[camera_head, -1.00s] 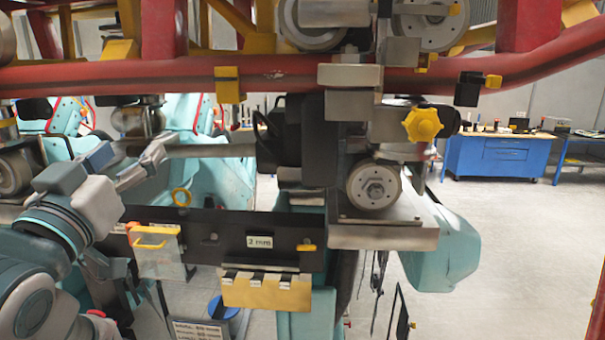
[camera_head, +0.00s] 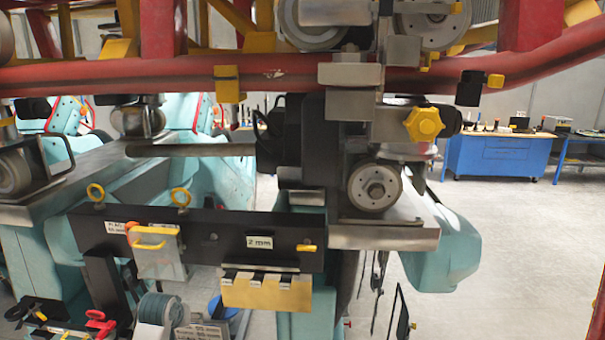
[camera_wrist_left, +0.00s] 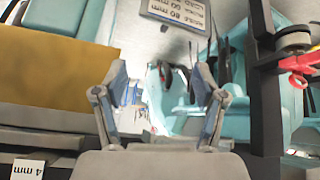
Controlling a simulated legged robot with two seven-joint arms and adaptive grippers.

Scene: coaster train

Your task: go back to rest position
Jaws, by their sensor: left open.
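My left gripper (camera_wrist_left: 160,82) shows in the left wrist view with its two fingers apart and nothing between them. In the head view no part of my left arm is visible. My right gripper is in neither view. The dark rack bar (camera_head: 240,238) with a "2 mm" label stands in front of the coaster train, whose wheel (camera_head: 375,188) sits below the red rail (camera_head: 300,72).
A tan block (camera_head: 266,291) hangs under the rack. Red-handled tools (camera_head: 100,322) and a teal spool (camera_head: 158,309) lie at lower left. A blue workbench (camera_head: 500,155) stands far right, with open floor before it. A dark post (camera_wrist_left: 265,90) stands right of my left gripper.

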